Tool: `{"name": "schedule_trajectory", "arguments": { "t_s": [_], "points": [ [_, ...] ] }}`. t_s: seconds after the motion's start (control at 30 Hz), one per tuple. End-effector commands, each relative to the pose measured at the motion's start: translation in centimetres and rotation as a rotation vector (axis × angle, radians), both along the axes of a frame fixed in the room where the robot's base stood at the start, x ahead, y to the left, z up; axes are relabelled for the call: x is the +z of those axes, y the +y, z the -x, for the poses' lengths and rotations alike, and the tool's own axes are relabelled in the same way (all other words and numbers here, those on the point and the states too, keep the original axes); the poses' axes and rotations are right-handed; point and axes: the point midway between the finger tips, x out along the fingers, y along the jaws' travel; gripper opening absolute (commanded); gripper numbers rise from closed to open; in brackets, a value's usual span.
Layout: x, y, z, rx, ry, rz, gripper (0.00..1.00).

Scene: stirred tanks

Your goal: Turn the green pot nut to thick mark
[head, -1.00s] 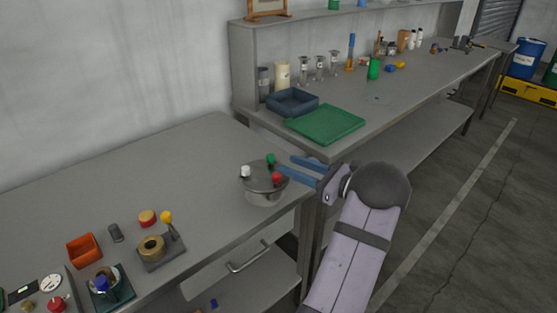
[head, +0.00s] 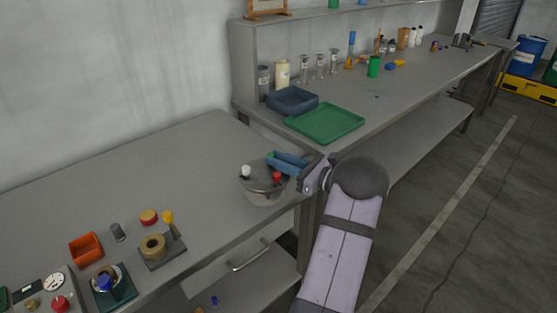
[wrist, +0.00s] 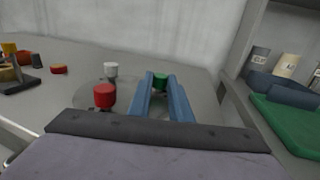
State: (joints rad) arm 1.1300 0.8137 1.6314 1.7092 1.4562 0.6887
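The grey pot (head: 262,190) stands near the right front of the near bench. Its lid carries a white knob (head: 246,170) and a red knob (head: 276,176), which also show in the wrist view, white (wrist: 111,70) and red (wrist: 104,96). The green pot nut (wrist: 160,81) shows between the tips of my gripper's two blue fingers (wrist: 160,78); contact is not clear. In the head view my gripper (head: 279,163) comes over the pot from the right and hides the green nut. The fingers stand apart. No thick mark can be made out.
On the near bench, left of the pot, are a brass ring on a plate (head: 153,246), a red-and-yellow cap (head: 149,217) and an orange bin (head: 86,248). A green tray (head: 325,123) and dark blue tray (head: 292,100) lie on the bench behind. Bare bench lies left of the pot.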

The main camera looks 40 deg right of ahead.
Motion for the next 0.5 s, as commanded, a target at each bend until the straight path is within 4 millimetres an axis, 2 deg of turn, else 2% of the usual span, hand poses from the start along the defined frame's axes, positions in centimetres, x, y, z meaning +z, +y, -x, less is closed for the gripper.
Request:
{"name": "schedule_trajectory", "arguments": {
  "t_s": [0.27,0.5],
  "points": [
    [0.12,0.14,-0.05,-0.032,-0.002,-0.001,0.0],
    [0.14,0.55,-0.04,-0.162,-0.004,-0.001,0.0]
  ]
}}
